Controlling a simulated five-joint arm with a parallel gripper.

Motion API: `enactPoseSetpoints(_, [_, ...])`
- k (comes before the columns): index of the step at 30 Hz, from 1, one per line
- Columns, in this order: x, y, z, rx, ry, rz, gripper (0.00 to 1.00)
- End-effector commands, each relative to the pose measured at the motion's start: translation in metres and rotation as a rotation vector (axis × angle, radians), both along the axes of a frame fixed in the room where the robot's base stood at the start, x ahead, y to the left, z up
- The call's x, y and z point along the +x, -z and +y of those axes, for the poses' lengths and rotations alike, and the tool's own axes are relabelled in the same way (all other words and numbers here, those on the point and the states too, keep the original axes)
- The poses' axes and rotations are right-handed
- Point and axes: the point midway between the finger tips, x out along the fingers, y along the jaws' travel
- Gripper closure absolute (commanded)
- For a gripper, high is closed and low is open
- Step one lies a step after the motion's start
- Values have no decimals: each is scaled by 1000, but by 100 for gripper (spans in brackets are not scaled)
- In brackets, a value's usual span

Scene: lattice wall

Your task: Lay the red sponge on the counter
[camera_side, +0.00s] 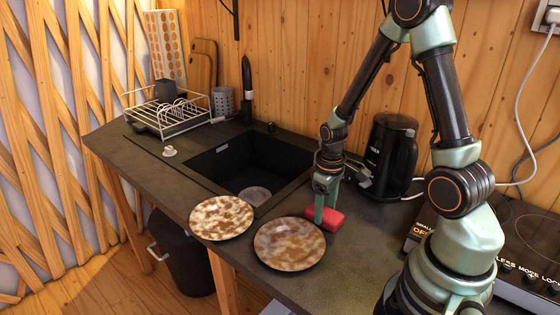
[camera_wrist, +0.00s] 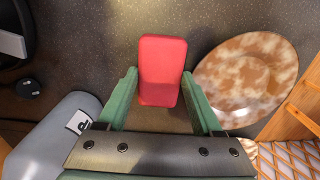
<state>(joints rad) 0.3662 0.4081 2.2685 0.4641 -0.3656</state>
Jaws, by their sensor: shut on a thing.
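The red sponge (camera_side: 328,220) is between the green fingers of my gripper (camera_side: 321,213), just over or on the dark counter (camera_side: 360,255). I cannot tell whether its underside touches the counter. In the wrist view the sponge (camera_wrist: 162,68) is an upright red block between the fingertips of my gripper (camera_wrist: 159,80), and it extends beyond them over the speckled counter (camera_wrist: 110,30). The fingers are shut on its sides.
A brown mottled plate (camera_side: 289,244) lies close to the left of the sponge, with a second plate (camera_side: 221,217) beyond it. A black kettle (camera_side: 390,157) stands behind. The sink (camera_side: 250,165) opens to the back left. A hob (camera_side: 530,235) is at the right.

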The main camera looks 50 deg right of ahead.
Motion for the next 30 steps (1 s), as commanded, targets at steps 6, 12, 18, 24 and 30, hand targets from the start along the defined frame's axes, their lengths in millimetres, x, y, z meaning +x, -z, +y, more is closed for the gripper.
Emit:
enactPoseSetpoints(6, [0,2,0,0,0,0,3])
enactPoseSetpoints(12, [0,2,0,0,0,0,3])
enactPoseSetpoints(18, [0,-3,0,-1,0,-2,3])
enactPoseSetpoints(24, [1,-27,0,-2,0,-5,3])
enactPoseSetpoints(30, [1,-62,-1,-3,0,-7,3])
